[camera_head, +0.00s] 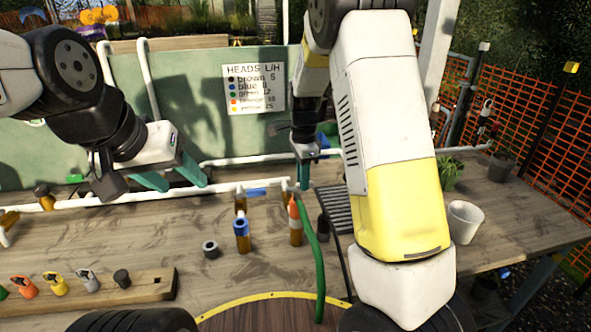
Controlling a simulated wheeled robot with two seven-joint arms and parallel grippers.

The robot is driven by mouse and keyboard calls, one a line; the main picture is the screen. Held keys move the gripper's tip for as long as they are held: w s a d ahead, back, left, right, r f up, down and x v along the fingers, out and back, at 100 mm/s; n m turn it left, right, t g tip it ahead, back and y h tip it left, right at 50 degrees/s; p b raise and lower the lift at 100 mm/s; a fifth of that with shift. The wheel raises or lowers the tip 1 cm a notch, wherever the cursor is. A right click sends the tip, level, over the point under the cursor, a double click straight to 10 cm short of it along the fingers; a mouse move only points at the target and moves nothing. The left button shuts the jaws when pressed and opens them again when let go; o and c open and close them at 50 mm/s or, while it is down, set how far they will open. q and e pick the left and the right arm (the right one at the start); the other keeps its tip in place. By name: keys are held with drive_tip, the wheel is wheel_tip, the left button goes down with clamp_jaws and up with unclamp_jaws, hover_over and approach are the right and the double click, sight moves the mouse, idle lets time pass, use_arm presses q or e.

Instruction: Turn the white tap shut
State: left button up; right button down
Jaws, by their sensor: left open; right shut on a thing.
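A white pipe (130,195) runs low along the back of the bench and carries the fittings. My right gripper (304,182) points down with teal fingers at the pipe, just above the top of a green hose (319,260). It is shut on a small part there, apparently the white tap's handle. The fingers mostly hide this part, so I cannot tell how far it is turned. My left gripper (182,186) is open and empty over the pipe further left, its teal fingers spread apart. A blue lever (257,192) shows on the pipe between the two grippers.
A blue-collared brown tube (241,235) and an orange-topped one (295,220) stand near the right gripper. A dark ring (210,249) lies on the bench. A wooden rack (150,287) holds coloured heads. A sign (254,88) hangs behind. A white cup (465,220) stands right.

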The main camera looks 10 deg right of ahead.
drive_tip(key=shift+s+m, duration=0.15)
drive_tip(key=shift+m, duration=0.35)
drive_tip(key=c, duration=1.4)
unclamp_jaws()
drive_tip(key=shift+s, duration=0.1)
drive_tip(key=shift+o, duration=0.2)
drive_tip(key=shift+r, duration=0.1)
wheel_tip(320, 180, up, 8)
drive_tip(key=shift+f, duration=0.25)
drive_tip(key=shift+r, duration=0.1)
